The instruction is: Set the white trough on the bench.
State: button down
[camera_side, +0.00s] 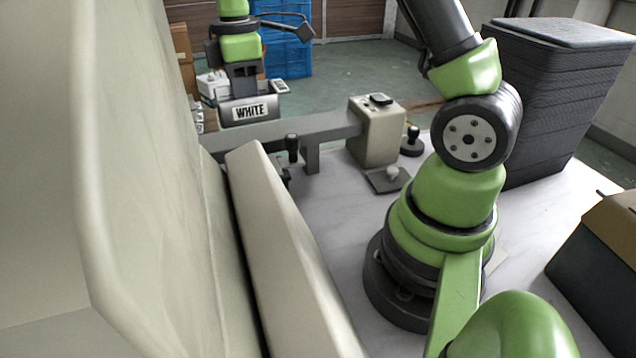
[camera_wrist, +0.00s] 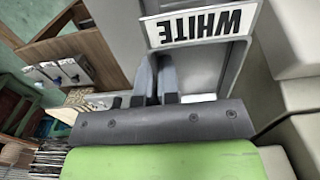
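A grey metal piece with a WHITE label (camera_side: 249,112) sits at the upper left of the side view, at the far end of the bench. In the wrist view its label (camera_wrist: 200,25) shows upside down. I take this to be the white trough, though it looks grey. My gripper (camera_side: 246,88) is directly above it, pointing down. In the wrist view the two fingers (camera_wrist: 157,80) stand close together with a narrow dark gap, right by the grey piece below its label. I cannot see whether its wall is between them.
Large beige panels (camera_side: 130,180) block the left foreground. A grey beam (camera_side: 290,132) runs from near the labelled piece to a beige box (camera_side: 376,135). A dark ribbed stack (camera_side: 555,95) stands at the right. Part of the pale bench (camera_side: 335,215) is clear.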

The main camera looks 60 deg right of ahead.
jog(key=s+d, duration=0.5)
send_over(332, 191)
notch_tip(332, 191, down, 15)
jog(key=shift+r, duration=0.1)
jog(key=shift+f, duration=2.35)
jog(key=shift+f, duration=0.15)
jog(key=c, duration=1.3)
grip_release()
jog(key=shift+c, duration=0.2)
